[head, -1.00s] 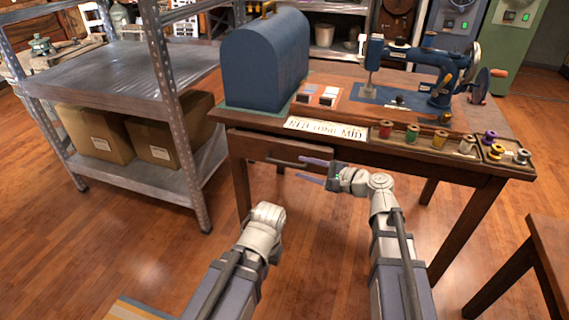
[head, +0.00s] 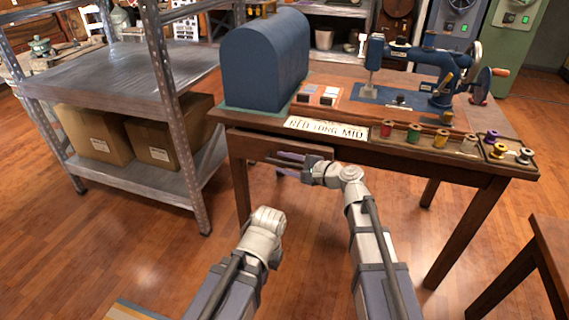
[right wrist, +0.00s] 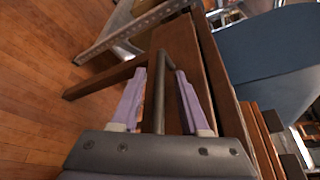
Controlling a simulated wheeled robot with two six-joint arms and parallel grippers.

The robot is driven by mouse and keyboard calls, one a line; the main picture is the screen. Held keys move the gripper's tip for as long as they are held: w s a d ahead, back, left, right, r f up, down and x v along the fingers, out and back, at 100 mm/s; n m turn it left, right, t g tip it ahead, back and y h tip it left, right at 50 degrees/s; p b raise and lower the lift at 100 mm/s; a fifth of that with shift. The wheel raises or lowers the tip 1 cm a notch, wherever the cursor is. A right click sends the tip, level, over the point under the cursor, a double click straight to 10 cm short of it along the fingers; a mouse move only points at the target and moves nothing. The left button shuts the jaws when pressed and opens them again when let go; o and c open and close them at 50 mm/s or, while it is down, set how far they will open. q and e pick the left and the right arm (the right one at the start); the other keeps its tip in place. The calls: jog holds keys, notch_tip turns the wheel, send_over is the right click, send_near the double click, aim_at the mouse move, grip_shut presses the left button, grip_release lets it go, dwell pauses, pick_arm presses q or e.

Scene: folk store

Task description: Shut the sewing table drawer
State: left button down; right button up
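The sewing table (head: 455,170) is dark wood and carries a blue sewing machine (head: 420,70). Its drawer (head: 262,147) is at the left of the front side and has a dark bar handle (head: 284,160). How far the drawer stands out is hard to tell. My right gripper (head: 288,167) is at the drawer front. In the right wrist view, my right gripper's two purple fingers (right wrist: 160,100) are spread apart, with the handle bar (right wrist: 159,92) between them and a gap on each side. My left arm ends in front of the table's left side; its fingers are hidden.
A blue domed case (head: 265,62), a paper label (head: 325,128) and a tray of thread spools (head: 455,145) are on the table. A metal shelf (head: 125,75) with cardboard boxes stands at left. A wooden piece of furniture (head: 545,240) is at lower right.

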grip_shut()
dwell(1.3)
